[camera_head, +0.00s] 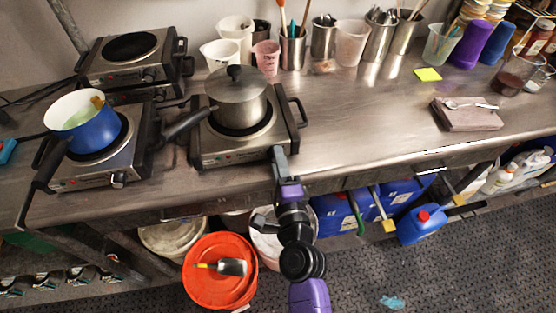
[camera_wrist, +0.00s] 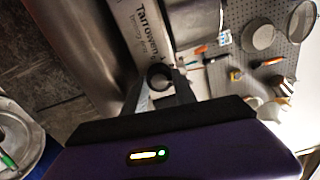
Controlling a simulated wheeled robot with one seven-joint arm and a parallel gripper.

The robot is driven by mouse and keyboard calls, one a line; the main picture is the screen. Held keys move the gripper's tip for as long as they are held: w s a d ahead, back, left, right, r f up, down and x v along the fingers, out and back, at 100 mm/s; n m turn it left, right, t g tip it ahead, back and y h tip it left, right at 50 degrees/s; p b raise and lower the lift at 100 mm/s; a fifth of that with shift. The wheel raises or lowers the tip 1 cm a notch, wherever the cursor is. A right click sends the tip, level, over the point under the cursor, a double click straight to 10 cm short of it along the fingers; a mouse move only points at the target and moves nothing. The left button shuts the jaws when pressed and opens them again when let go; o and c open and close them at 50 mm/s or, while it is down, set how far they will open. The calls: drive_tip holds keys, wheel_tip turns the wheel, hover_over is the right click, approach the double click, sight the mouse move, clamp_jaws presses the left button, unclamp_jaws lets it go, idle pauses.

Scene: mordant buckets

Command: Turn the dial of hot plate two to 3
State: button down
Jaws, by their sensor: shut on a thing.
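The hot plate at my gripper (camera_head: 206,157) has a steel body and carries a lidded steel saucepan (camera_head: 238,95). My gripper (camera_head: 279,154) is at the right end of its front panel in the head view. In the wrist view my gripper (camera_wrist: 162,90) has its two fingers on either side of a round black dial (camera_wrist: 159,75) and is shut on it. The lettered front panel (camera_wrist: 148,32) shows beyond the dial. The dial is hidden behind my gripper in the head view. I cannot read its setting or a plate number.
Another hot plate (camera_head: 75,180) with a blue pot (camera_head: 78,122) stands at the left; the pot's handle juts over the bench edge. Stacked hot plates (camera_head: 130,75) stand behind. The saucepan handle (camera_head: 187,124) points left.

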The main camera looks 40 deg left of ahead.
drive_tip(key=shift+f, duration=0.1)
drive_tip(key=c, duration=1)
unclamp_jaws()
